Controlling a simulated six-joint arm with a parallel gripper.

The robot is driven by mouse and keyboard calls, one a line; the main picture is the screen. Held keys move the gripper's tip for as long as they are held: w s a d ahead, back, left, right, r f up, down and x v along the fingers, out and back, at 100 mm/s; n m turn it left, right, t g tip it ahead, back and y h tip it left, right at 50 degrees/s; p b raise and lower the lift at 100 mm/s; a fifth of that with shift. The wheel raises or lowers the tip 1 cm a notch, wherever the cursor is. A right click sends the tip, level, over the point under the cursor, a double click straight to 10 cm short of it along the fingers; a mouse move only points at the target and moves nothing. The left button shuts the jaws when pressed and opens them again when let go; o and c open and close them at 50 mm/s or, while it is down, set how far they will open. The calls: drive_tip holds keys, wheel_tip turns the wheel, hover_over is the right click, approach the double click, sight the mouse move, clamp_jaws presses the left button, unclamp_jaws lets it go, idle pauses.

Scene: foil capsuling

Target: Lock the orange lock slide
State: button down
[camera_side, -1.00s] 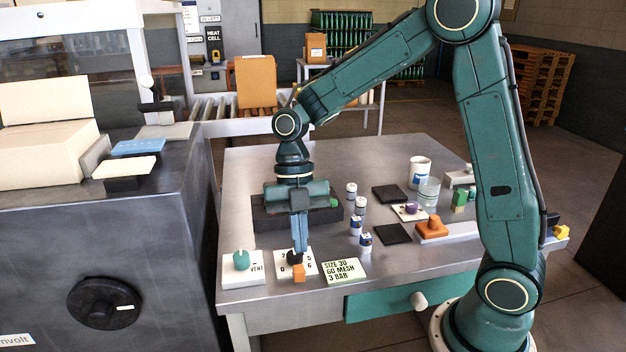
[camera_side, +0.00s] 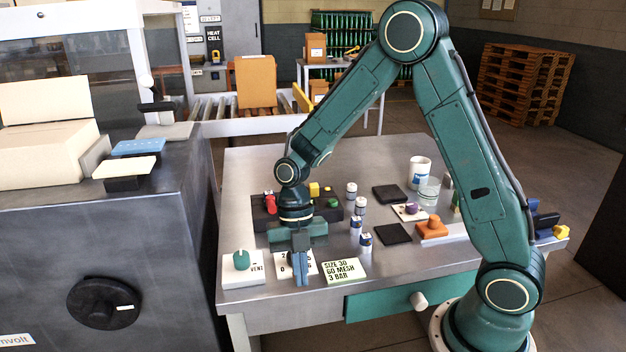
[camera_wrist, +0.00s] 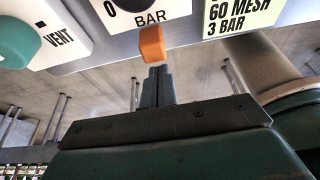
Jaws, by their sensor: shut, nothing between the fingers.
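The orange lock slide (camera_wrist: 151,43) is a small block at the front of the white BAR dial plate (camera_wrist: 140,12), by the table's front edge in the wrist view. In the side view it is hidden behind my fingers. My gripper (camera_wrist: 157,72) is shut and empty, its fingertips just in front of the slide. A small gap seems to separate them, though contact is hard to judge. In the side view my gripper (camera_side: 301,282) points down at the front edge, covering much of the dial plate (camera_side: 283,270).
A white plate with a green VENT knob (camera_side: 241,260) stands left of the dial plate. A SIZE 30 card (camera_side: 345,270) lies to the right. Small bottles (camera_side: 361,206), black pads and an orange knob block (camera_side: 432,229) are further right. A drawer (camera_side: 385,300) lies below.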

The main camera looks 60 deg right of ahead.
drive_tip(key=shift+w+d, duration=0.3)
drive_tip(key=shift+d, duration=0.05)
drive_tip(key=shift+w+d, duration=1)
drive_tip(key=shift+s+a, duration=1.35)
drive_tip(key=shift+a, duration=0.05)
drive_tip(key=shift+a+r, duration=0.1)
drive_tip(key=shift+r, duration=0.2)
drive_tip(key=v, duration=0.9)
drive_tip(key=shift+r, duration=0.2)
